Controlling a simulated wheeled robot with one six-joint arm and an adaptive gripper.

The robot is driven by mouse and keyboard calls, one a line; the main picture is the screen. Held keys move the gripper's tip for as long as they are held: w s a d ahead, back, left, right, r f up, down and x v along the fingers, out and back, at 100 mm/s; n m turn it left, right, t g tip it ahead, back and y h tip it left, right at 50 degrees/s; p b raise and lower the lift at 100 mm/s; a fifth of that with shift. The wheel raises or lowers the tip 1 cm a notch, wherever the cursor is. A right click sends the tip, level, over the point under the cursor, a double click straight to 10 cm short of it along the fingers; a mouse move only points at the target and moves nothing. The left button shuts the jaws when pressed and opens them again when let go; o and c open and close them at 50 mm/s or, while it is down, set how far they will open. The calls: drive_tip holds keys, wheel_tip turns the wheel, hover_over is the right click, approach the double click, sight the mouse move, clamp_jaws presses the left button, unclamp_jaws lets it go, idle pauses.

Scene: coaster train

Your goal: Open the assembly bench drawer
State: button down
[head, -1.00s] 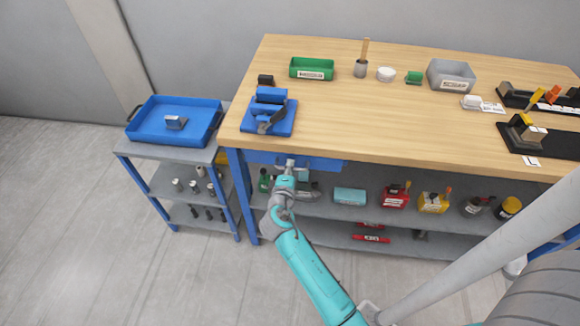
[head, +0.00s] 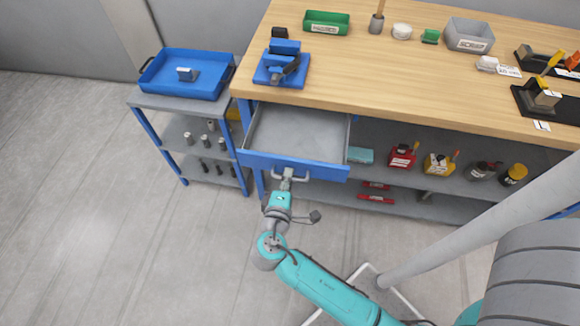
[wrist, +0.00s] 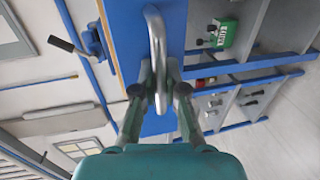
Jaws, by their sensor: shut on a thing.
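The assembly bench drawer (head: 292,165) has a blue front and a grey inside. In the head view it stands pulled out from under the left end of the wooden bench top, and its inside looks empty. A grey bar handle (head: 304,178) is on its front. My gripper (head: 288,174) is shut on this handle. In the wrist view, the fingers of my gripper (wrist: 160,85) close on the handle (wrist: 156,45) from both sides, with the blue drawer front (wrist: 176,22) behind it.
The bench top (head: 400,75) holds a blue vise (head: 283,66), a green bin (head: 326,22) and a grey bin (head: 468,36). A cart with a blue tray (head: 186,74) stands left of the bench. The shelf below holds bottles and red cans. The floor at the left is clear.

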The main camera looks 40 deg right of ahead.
drive_tip(key=shift+s+a, duration=0.3)
drive_tip(key=shift+a, duration=0.05)
drive_tip(key=c, duration=1.2)
unclamp_jaws()
drive_tip(key=v, duration=1.2)
drive_tip(key=shift+f, duration=0.15)
